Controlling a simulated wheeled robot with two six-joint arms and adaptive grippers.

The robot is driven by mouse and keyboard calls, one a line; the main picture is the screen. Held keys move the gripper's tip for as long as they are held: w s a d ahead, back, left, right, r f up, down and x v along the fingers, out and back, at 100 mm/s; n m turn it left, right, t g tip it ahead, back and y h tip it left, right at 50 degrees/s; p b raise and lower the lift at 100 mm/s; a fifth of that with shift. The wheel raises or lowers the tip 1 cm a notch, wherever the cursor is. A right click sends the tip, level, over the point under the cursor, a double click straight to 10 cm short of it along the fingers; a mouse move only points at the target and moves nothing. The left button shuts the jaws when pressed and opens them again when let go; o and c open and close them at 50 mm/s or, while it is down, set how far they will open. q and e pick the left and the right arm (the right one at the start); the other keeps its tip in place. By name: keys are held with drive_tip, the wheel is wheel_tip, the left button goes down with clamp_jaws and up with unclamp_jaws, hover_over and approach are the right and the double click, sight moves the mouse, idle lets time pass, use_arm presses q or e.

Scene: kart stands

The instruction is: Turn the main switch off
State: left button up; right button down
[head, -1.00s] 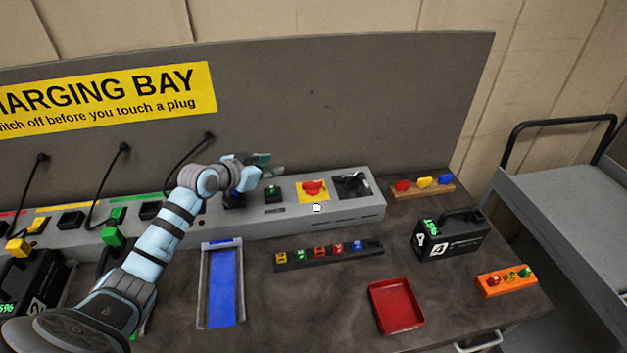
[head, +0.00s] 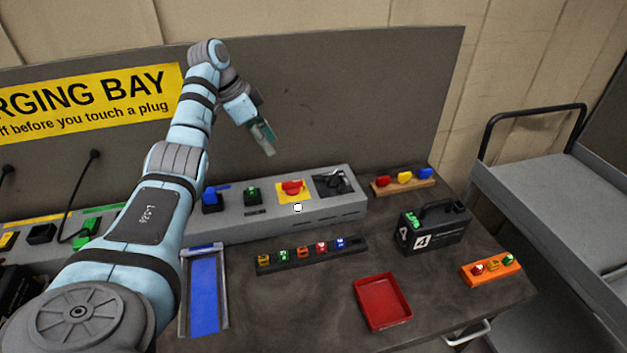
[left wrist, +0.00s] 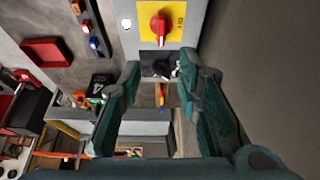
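The main switch is a red rotary knob (head: 292,187) on a yellow plate (head: 282,199) on the grey console's top, right of the green plug socket. In the left wrist view the red knob (left wrist: 158,27) lies beyond my fingertips, at the top of the picture, with its yellow plate (left wrist: 176,10). My left gripper (head: 266,142) hangs above and behind the console, up and left of the knob, not touching it. In the left wrist view its fingers (left wrist: 160,78) are spread with nothing held between them. My right gripper is in neither view.
A black connector (head: 334,182) sits right of the knob on the console (head: 240,227). A rack of coloured pieces (head: 312,253), a red tray (head: 384,302), battery 4 (head: 434,230) and an orange block (head: 491,268) are on the bench. The back panel (head: 380,110) rises close behind.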

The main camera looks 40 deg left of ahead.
sight(292, 182)
use_arm(q)
drive_tip(key=b+x, duration=0.1)
drive_tip(key=x, duration=1.3)
drive_tip(key=shift+s+a+f, duration=0.1)
drive_tip(key=shift+f, duration=0.15)
drive_tip(key=shift+c, duration=0.3)
clamp_jaws()
